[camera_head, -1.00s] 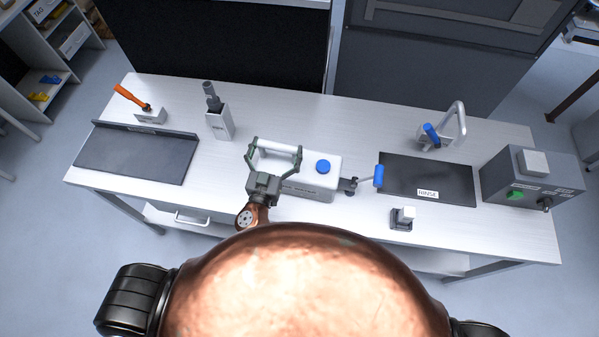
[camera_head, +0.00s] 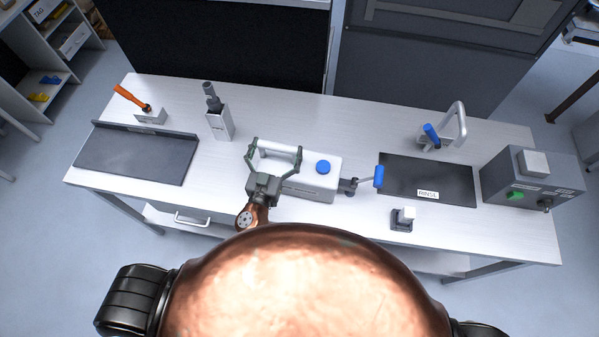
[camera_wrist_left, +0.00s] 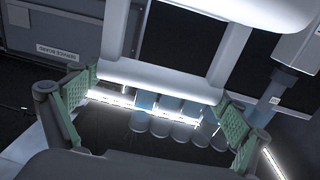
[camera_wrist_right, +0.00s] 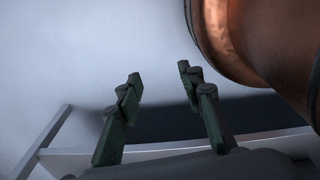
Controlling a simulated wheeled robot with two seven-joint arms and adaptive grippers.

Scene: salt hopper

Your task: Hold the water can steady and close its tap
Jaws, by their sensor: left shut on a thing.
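The white water can (camera_head: 318,182) with a blue cap (camera_head: 323,167) stands on the bench in front of me. Its tap (camera_head: 351,186) sticks out at the right end, with a blue-gripped lever (camera_head: 379,176) pointing right. My left gripper (camera_head: 274,154) is shut on the can at its left part, one finger at each end of a white bar. This bar (camera_wrist_left: 160,82) shows between the green finger pads (camera_wrist_left: 155,97) in the left wrist view. My right gripper (camera_wrist_right: 158,80) is outside the head view; in its wrist view it is open and empty, with a gap between the fingers.
A dark mat with a RINSE label (camera_head: 432,193) lies right of the tap. A small block on a stand (camera_head: 403,218) is near the front edge. A grey control box (camera_head: 530,180) stands far right, a dark tray (camera_head: 138,155) left. A faucet (camera_head: 457,125) is behind the mat.

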